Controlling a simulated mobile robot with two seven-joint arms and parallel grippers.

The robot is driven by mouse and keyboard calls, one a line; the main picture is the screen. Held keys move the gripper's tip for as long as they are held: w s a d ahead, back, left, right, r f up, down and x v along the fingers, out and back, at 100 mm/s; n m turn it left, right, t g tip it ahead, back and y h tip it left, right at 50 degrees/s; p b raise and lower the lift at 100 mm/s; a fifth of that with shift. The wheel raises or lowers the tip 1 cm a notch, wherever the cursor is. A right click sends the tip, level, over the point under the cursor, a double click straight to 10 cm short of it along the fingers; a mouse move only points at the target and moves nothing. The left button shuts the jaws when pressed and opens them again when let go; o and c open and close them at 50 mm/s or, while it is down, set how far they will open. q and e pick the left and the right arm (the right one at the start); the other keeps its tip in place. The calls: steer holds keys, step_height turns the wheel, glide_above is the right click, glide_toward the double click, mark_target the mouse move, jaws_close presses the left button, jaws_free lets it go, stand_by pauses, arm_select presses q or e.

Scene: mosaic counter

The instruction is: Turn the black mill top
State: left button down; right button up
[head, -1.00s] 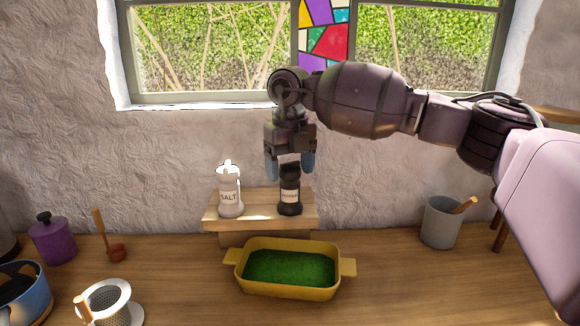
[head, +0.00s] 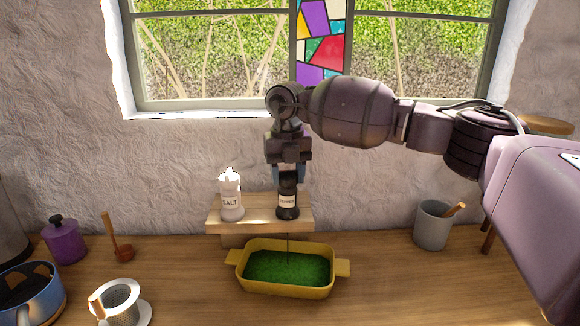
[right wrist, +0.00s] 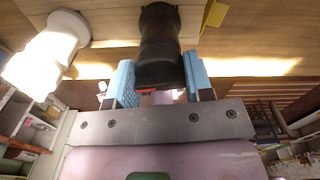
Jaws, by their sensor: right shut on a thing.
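The black mill (head: 288,206) with a pepper label stands upright on the small wooden shelf (head: 258,226) by the wall. My right gripper (head: 289,177) points down from above and is shut on the mill's top. In the right wrist view, the black mill (right wrist: 160,48) sits between the blue finger pads (right wrist: 158,86); the grip itself is partly hidden. A thin dark vertical line runs from below the mill toward the green-filled yellow dish (head: 283,290). My left gripper is not in view.
A white salt mill (head: 230,198) stands left of the black mill on the shelf. A grey cup (head: 432,228) stands at the right. A purple pot (head: 64,242), a white cup (head: 124,303) and a blue pot (head: 28,300) are at the left.

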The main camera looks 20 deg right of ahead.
steer(key=m+p, duration=0.1)
steer(key=r+m+p, duration=0.1)
steer(key=p, duration=0.1)
steer(key=shift+m, duration=0.4)
steer(key=m+p, duration=0.3)
steer(key=m, duration=0.1)
steer(key=shift+f+p, duration=0.25)
steer(key=shift+p, duration=0.1)
steer(key=shift+f+m+p, duration=0.15)
steer(key=shift+m+p, duration=0.6)
steer(key=shift+m, duration=0.75)
steer(key=o, duration=0.9)
